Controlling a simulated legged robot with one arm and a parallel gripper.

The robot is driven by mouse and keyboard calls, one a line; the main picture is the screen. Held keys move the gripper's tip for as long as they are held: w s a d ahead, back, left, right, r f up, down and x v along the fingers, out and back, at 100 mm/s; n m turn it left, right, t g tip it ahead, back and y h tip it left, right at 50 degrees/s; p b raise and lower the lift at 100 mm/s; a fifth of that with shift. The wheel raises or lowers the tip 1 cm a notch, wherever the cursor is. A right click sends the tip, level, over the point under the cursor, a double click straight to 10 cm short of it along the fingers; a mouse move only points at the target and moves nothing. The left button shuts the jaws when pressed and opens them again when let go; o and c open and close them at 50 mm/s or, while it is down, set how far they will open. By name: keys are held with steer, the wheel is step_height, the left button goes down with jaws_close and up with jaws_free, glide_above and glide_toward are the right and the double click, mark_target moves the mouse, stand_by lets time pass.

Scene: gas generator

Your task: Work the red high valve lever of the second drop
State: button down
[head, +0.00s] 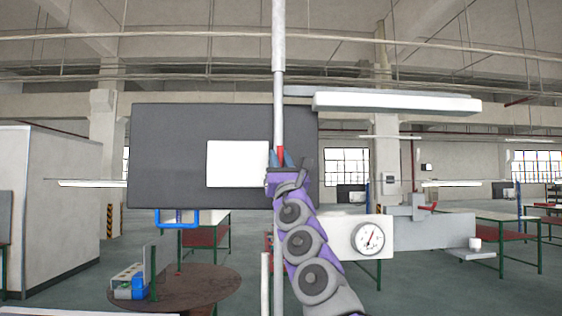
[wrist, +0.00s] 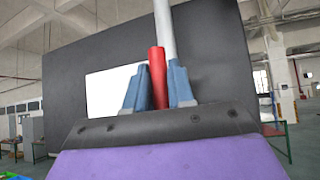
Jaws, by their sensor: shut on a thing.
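The red valve lever (wrist: 157,75) stands upright between the blue fingers of my gripper (wrist: 158,88) in the wrist view. My gripper is shut on it. In the head view, a small red part of the lever (head: 281,153) shows between the fingertips of my gripper (head: 281,158), with my purple arm below. A light grey vertical pipe (head: 279,105) runs down directly at the lever; it also shows in the wrist view (wrist: 164,30), behind the fingers. The valve body is hidden by my gripper and arm.
A dark panel (head: 200,125) with a white plate (head: 236,164) stands behind the pipe. A round gauge (head: 368,238) on a white box is right of my arm. A round brown table (head: 195,288) with a blue and white device (head: 130,283) is lower left.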

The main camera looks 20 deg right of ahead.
steer(key=shift+w+f, duration=0.15)
steer(key=c, duration=1.1)
jaws_free()
steer(key=shift+w, duration=0.1)
steer(key=shift+s, duration=0.2)
